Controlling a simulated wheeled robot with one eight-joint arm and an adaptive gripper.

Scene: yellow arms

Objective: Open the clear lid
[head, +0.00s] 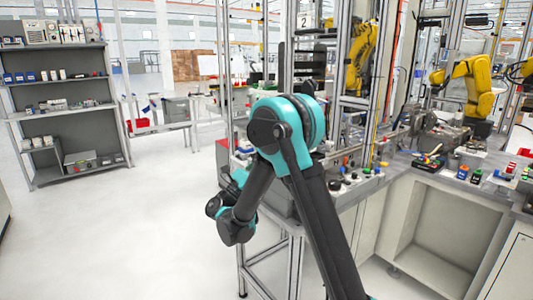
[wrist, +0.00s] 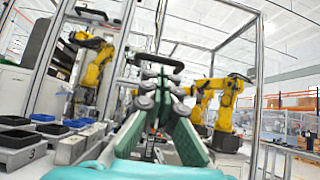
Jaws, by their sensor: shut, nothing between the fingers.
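My gripper (wrist: 158,88) shows in the wrist view, its green-padded fingers drawn together with nothing between them. A dark handle-like bar (wrist: 153,62) appears just beyond the fingertips; I cannot tell whether they touch it or what it belongs to. I cannot make out the clear lid for certain in either view. In the head view my arm fills the middle and hides part of the workbench, and I cannot make out the fingers there.
Yellow robot arms (head: 470,85) stand behind the workbench (head: 400,180), among metal posts. A grey shelf (head: 65,110) stands far left. The floor (head: 120,235) at left is clear.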

